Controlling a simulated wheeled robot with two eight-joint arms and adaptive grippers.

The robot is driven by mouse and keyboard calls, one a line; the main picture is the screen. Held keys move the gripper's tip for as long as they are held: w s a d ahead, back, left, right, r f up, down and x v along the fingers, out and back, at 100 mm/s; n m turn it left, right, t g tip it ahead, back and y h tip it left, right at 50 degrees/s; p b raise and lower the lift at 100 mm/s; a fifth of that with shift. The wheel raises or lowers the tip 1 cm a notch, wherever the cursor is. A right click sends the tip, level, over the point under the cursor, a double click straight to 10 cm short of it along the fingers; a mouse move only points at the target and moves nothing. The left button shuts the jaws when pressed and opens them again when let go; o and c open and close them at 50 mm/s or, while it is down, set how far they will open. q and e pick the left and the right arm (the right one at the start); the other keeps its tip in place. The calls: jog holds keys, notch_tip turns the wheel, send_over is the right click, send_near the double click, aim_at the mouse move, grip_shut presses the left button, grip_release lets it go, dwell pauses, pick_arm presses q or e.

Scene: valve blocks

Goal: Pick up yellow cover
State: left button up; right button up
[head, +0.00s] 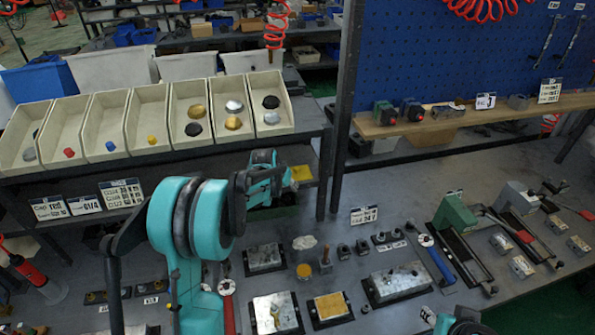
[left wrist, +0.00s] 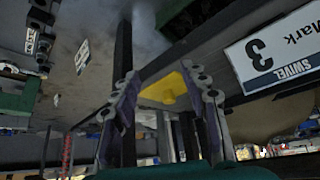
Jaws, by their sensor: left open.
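The yellow cover (head: 302,172) is at the right end of the shelf under the bins in the head view. In the left wrist view the yellow cover (left wrist: 168,92) is a flat plate with a round knob, showing between the two fingers. My left gripper (head: 291,181) is open beside it in the head view. In the left wrist view the open fingers (left wrist: 165,90) stand on either side of the cover. I cannot tell whether they touch it. Only a teal part of my right arm shows at the bottom; its gripper is not in view.
Cream bins (head: 150,118) with coloured caps stand above the shelf. A dark upright post (head: 330,185) stands just right of the cover. A label card (left wrist: 277,52) shows beside it in the left wrist view. Valve blocks (head: 265,258) crowd the bench below.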

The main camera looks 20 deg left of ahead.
aim_at(297, 168)
pick_arm(q)
jog(key=w, duration=0.8)
jog(key=w+f, duration=0.1)
jog(key=w, duration=0.2)
jog(key=shift+w, duration=0.25)
jog(key=shift+s, duration=0.1)
grip_shut()
